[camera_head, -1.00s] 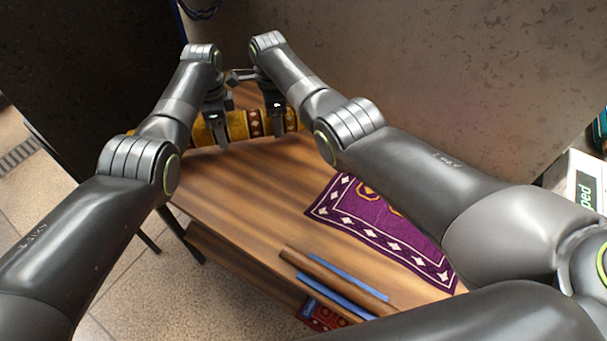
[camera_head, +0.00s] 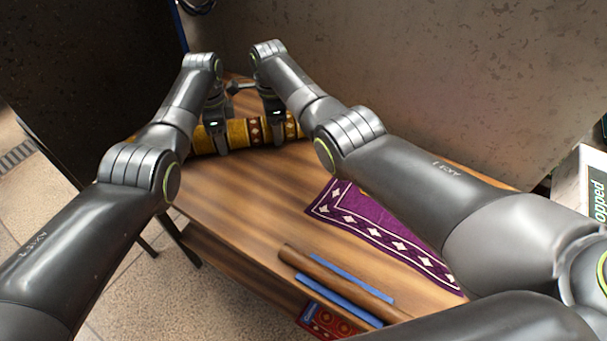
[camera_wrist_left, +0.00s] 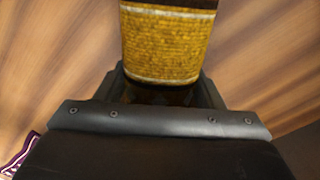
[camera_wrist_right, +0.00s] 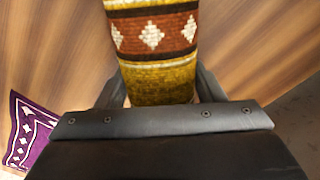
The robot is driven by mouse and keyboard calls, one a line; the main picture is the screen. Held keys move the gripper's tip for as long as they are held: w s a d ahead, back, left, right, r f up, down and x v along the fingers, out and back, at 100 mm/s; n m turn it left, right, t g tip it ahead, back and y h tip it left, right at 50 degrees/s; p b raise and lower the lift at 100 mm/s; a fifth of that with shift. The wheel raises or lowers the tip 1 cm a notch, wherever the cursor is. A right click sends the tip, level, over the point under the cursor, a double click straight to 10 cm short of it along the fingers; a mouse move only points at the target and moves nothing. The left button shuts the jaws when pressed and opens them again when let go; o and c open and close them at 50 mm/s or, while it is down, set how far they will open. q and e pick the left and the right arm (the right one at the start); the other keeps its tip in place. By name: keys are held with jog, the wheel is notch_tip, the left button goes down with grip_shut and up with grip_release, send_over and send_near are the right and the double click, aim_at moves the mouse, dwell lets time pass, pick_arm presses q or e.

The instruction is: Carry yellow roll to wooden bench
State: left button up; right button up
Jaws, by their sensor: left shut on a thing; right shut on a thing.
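The yellow roll (camera_head: 237,132) is a rolled rug with dark and red-brown bands and white diamonds. It lies across the far end of the wooden bench (camera_head: 220,190), at or very near its top; I cannot tell whether it touches. My left gripper (camera_head: 221,146) is shut on the roll's left part. My right gripper (camera_head: 278,138) is shut on it further right. The roll also shows between the jaws in the left wrist view (camera_wrist_left: 168,45) and the right wrist view (camera_wrist_right: 155,50). My arms hide parts of its ends.
A purple rug (camera_head: 385,232) with white diamonds lies flat on the bench, partly behind my right arm. A brown wooden bar (camera_head: 335,280) with blue strips lies at the near edge. A red patterned item (camera_head: 322,322) shows below. A wall stands behind the bench.

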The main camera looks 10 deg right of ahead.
pick_arm(q)
jog(key=shift+f, duration=0.25)
pick_arm(e)
jog(key=shift+f, duration=0.35)
pick_arm(q)
jog(key=o, duration=1.6)
jog(key=shift+r, duration=0.1)
pick_arm(e)
jog(key=o, duration=1.6)
jog(key=shift+r, duration=0.15)
pick_arm(q)
jog(key=shift+r, duration=0.15)
pick_arm(e)
jog(key=shift+r, duration=0.15)
